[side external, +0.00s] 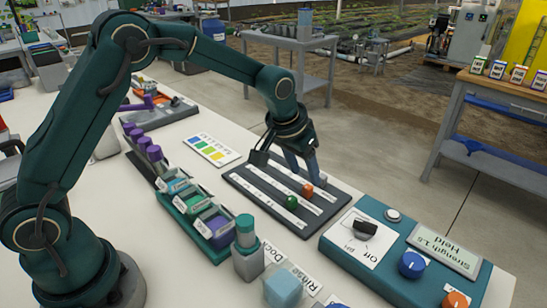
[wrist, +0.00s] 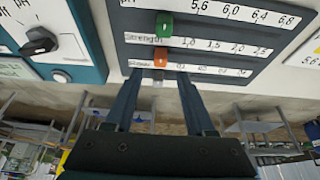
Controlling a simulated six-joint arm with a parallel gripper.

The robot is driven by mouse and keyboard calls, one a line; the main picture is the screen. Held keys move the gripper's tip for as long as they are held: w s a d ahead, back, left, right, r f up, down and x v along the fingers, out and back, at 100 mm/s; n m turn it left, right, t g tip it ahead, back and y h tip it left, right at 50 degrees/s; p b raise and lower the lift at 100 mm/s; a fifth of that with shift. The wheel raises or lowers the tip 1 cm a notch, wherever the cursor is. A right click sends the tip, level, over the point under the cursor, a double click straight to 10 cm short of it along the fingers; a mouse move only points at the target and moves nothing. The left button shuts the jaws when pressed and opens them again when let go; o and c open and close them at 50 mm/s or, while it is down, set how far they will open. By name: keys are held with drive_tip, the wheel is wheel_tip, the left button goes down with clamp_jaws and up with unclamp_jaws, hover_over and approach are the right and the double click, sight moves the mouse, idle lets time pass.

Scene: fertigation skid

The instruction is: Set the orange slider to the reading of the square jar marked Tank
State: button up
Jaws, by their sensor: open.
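The orange slider (side external: 308,190) is on the dark slider board (side external: 240,181), near one end of its track. In the wrist view the orange slider (wrist: 161,58) is near the low end of the scales, below the green slider (wrist: 165,25). My gripper (side external: 300,168) is open over the board, its fingers close to the orange slider. In the wrist view the fingers (wrist: 158,78) are apart and the slider lies just beyond their tips; contact cannot be told. Square jars with teal, green and purple contents stand in a green rack (side external: 167,204); I cannot read a Tank mark.
A colour chart (side external: 211,149) lies on the other side. A teal-capped bottle (side external: 246,258) and a pale blue Rinse block (side external: 282,289) stand in front.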

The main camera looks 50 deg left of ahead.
sight(309, 185)
drive_tip(key=shift+x, duration=2.2)
clamp_jaws()
